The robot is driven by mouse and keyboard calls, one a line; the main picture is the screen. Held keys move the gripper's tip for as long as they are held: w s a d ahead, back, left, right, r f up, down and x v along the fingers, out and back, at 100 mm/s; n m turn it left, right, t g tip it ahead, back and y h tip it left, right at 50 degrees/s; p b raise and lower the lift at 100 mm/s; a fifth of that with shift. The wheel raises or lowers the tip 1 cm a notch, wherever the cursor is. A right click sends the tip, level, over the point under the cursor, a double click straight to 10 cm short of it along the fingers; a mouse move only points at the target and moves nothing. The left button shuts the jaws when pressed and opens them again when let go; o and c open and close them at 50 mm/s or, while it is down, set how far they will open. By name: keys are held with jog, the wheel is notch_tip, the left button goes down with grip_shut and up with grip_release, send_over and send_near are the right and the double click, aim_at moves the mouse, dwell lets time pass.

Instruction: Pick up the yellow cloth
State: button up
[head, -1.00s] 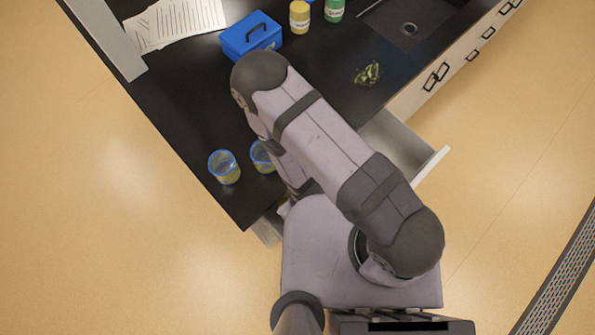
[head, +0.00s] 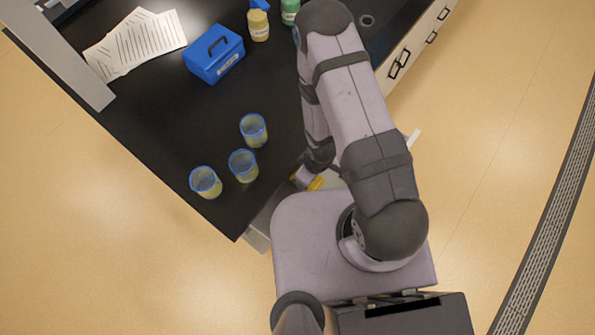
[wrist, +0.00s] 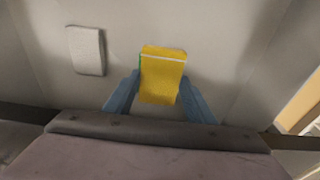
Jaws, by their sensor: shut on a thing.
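The yellow cloth (wrist: 162,75) is a small folded yellow block in the wrist view, with a pale line across it near the top. My gripper (wrist: 160,97) has its two blue fingers on either side of the cloth and is shut on it. In the head view a bit of the yellow cloth (head: 316,184) shows beside my arm, over the open drawer (head: 413,140). My arm hides most of the drawer and the gripper there.
In the wrist view a white rectangular item (wrist: 86,50) lies in the pale drawer. Several things stand on the black bench (head: 140,110): blue-rimmed cups (head: 243,166), a blue box (head: 213,54), a yellow-labelled bottle (head: 258,26) and a green bottle (head: 290,11). Papers (head: 135,42) lie at the back left.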

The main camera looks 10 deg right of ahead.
jog(key=shift+w+d, duration=1.9)
